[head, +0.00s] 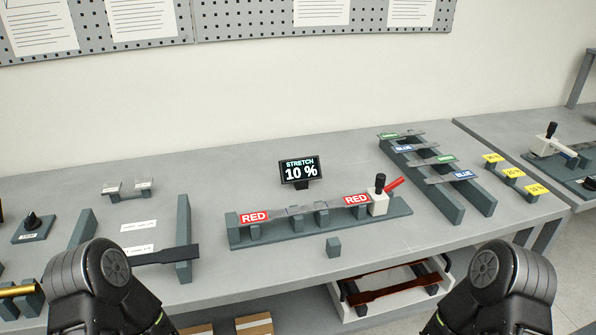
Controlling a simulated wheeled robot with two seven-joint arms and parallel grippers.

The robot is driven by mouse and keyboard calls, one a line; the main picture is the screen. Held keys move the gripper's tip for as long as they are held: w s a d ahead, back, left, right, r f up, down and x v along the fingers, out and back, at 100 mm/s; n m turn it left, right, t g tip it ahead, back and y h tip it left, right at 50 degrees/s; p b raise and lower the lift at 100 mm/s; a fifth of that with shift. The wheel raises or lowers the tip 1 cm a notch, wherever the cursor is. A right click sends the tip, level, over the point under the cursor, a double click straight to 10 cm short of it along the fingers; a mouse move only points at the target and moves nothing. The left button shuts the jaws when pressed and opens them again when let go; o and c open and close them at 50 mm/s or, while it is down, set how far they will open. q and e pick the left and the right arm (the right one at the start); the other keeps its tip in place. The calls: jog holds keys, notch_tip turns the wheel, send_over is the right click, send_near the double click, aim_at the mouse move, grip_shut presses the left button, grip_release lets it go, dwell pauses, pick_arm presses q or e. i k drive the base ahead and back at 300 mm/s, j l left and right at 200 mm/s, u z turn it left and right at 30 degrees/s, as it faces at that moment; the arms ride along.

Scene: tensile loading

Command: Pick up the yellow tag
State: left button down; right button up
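Several yellow tags stand in a row at the right end of the bench: a back one (493,158), a middle one (513,172) and a front one (536,189). Only dark rounded parts of my two arms show, at the bottom left and bottom right. Both grippers are out of view, so what they hold cannot be seen.
A grey fixture (404,208) carries RED-labelled pieces and a red lever. A rack (440,196) with green and blue labelled strips stands left of the tags. A display (300,172) reads "STRETCH 10 %".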

aim_at(535, 189)
jog(key=i+l+z, duration=0.5)
jog(key=l, duration=0.2)
jog(key=i+l+z, duration=0.5)
jog(key=i+l, duration=0.1)
